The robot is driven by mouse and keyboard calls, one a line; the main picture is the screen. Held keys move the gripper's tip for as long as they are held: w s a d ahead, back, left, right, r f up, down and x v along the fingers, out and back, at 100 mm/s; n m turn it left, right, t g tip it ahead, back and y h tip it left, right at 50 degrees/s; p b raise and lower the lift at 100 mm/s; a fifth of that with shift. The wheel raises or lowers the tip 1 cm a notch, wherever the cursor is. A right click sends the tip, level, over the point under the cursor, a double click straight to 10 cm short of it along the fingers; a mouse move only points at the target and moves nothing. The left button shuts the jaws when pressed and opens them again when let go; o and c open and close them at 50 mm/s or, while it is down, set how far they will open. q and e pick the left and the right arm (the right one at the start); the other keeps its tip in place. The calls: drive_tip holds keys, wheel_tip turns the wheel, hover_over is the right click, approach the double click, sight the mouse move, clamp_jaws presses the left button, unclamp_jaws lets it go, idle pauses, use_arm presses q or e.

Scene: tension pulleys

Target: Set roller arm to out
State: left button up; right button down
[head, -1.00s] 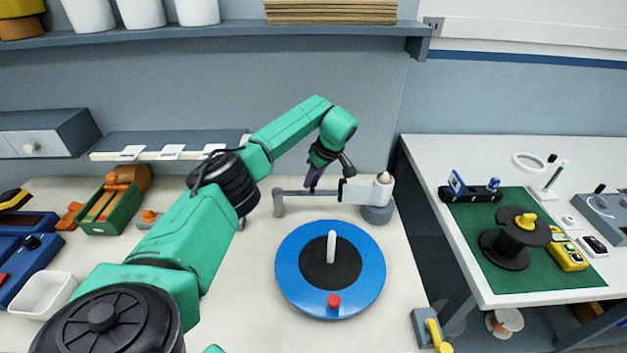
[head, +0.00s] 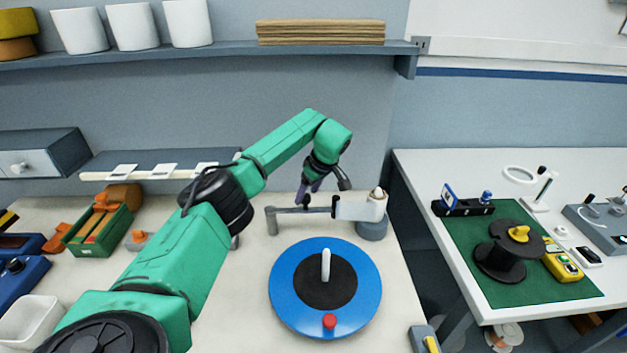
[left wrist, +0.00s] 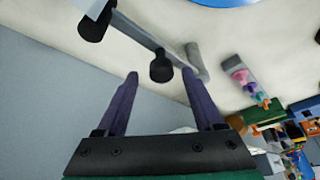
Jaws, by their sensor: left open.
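The roller arm (head: 288,211) is a thin grey bar behind the blue disc (head: 284,311). It runs left from a white block (head: 358,208) on a round grey base (head: 372,228) to a grey upright roller (head: 271,220). In the left wrist view the bar (left wrist: 139,34) carries a black knob (left wrist: 160,69); the grey roller (left wrist: 195,60) is just to its right. My left gripper (head: 303,198) is over the bar, pointing down. Its purple fingers (left wrist: 160,76) are open, with the knob between their tips in the picture. I cannot tell whether they touch it. My right gripper is not seen.
The blue disc has a white peg and a red knob. A green crate (head: 75,240) and a white bin (head: 30,322) stand at left. A right-hand table holds a black spool (head: 499,262) on a green mat (head: 540,297). A shelf (head: 230,51) hangs above.

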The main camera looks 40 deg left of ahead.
use_arm(q)
drive_tip(key=b+v, duration=0.2)
drive_tip(key=v, duration=1.1)
drive_tip(key=shift+r, duration=0.25)
